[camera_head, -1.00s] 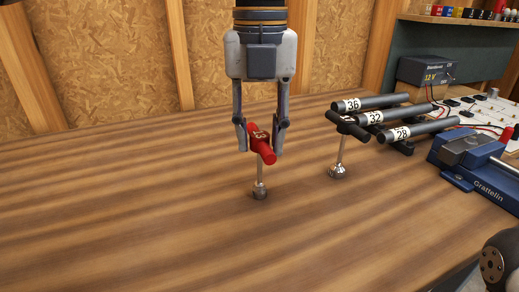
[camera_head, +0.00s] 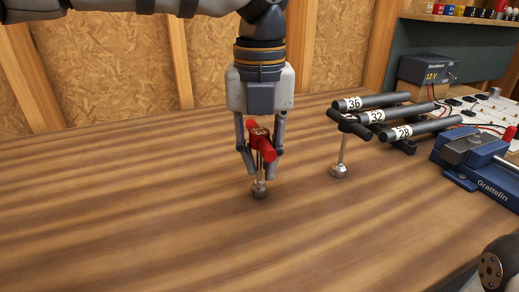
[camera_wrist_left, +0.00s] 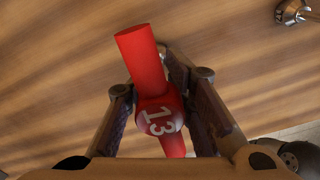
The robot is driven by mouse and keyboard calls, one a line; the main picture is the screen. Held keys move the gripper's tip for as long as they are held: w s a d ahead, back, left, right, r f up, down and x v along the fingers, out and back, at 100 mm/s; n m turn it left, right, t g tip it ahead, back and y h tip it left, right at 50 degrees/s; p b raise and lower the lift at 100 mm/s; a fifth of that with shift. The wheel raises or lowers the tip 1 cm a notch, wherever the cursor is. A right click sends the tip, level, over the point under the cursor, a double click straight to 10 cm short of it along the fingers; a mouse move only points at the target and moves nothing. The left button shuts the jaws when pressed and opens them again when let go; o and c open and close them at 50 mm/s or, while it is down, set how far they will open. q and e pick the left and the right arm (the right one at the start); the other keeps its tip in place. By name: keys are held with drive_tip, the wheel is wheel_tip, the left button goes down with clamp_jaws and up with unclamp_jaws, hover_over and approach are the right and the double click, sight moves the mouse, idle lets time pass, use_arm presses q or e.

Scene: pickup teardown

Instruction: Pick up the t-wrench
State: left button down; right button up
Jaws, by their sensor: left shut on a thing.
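A red-handled t-wrench (camera_head: 262,142) stands upright on the wooden table, with its metal socket end at the tabletop. Its handle also shows in the left wrist view (camera_wrist_left: 144,62), with a white 13 on its hub. My left gripper (camera_head: 258,176) points straight down over this wrench. Its fingers reach past the handle on both sides and are shut on the shaft below it. The handle sits up between the fingers, close under the palm. My right gripper is not in view.
A black-handled t-wrench (camera_head: 342,150) stands to the right. Behind it, black tubes marked 36, 32 (camera_head: 395,112) and 28 lie on a rack. A blue vise (camera_head: 475,160) and a 12 V battery box (camera_head: 427,70) are at right. The table's left and front are clear.

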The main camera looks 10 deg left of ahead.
sight(262, 133)
use_arm(q)
drive_tip(key=r, duration=0.4)
drive_tip(key=shift+s+d+r+p, duration=0.25)
drive_tip(key=shift+r+p, duration=0.05)
drive_tip(key=shift+p, duration=0.1)
drive_tip(key=s+r, duration=0.1)
drive_tip(key=s+d+r, duration=0.1)
drive_tip(key=r, duration=0.1)
drive_tip(key=s+d+r+p, duration=0.1)
drive_tip(key=shift+s+d+r, duration=0.15)
drive_tip(key=shift+d+r, duration=0.05)
drive_tip(key=shift+r, duration=0.2)
drive_tip(key=s+d+r+p, duration=0.1)
drive_tip(key=s+d+r, duration=0.2)
drive_tip(key=s+d, duration=0.2)
drive_tip(key=shift+s+d+r, duration=0.35)
drive_tip(key=shift+s+r, duration=0.05)
drive_tip(key=shift+s, duration=0.75)
drive_tip(key=c, duration=2.1)
unclamp_jaws()
drive_tip(key=shift+c, duration=0.2)
clamp_jaws()
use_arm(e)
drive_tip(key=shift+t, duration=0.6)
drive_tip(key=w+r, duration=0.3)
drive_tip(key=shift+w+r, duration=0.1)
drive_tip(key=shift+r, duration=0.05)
